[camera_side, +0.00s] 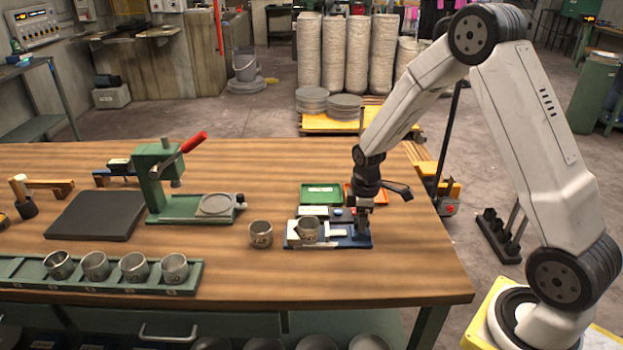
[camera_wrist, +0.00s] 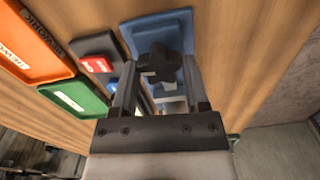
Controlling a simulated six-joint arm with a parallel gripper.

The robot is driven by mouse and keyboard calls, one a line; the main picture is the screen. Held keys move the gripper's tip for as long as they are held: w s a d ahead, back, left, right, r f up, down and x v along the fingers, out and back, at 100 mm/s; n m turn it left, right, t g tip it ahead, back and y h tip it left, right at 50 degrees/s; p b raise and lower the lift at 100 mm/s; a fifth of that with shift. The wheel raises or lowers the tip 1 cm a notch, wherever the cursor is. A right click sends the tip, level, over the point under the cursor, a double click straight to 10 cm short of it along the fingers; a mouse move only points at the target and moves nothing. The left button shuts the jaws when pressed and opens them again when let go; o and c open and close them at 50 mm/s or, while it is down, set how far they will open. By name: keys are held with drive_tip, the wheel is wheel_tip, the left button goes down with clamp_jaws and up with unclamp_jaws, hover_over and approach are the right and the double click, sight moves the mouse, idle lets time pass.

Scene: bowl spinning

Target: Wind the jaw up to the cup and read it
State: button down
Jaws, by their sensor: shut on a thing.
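A grey metal cup (camera_side: 308,229) stands on a blue measuring fixture (camera_side: 354,241), between pale metal parts. A pale bar, probably the jaw (camera_side: 337,233), lies just right of the cup; whether they touch is unclear. The fixture's blue body (camera_wrist: 158,24) shows in the wrist view, where the cup is not visible. My gripper (camera_side: 364,207) points down at the fixture's right end. In the wrist view its fingers (camera_wrist: 160,78) are either side of a black star-shaped knob (camera_wrist: 160,63), shut on it. I see no legible reading.
Another cup (camera_side: 260,234) stands left of the fixture. A green tray (camera_side: 321,194), an orange tray (camera_wrist: 30,45) and a small box with a red button (camera_wrist: 97,65) are close behind. Further left are a green lever press (camera_side: 160,208) and a rack (camera_side: 110,285) of several cups.

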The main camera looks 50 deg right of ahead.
drive_tip(key=m, duration=1.3)
drive_tip(key=shift+m, duration=0.4)
drive_tip(key=m, duration=0.6)
drive_tip(key=c, duration=1.3)
unclamp_jaws()
drive_tip(key=m, duration=0.7)
drive_tip(key=shift+c, duration=0.2)
drive_tip(key=o, duration=1.3)
drive_tip(key=shift+c, duration=0.2)
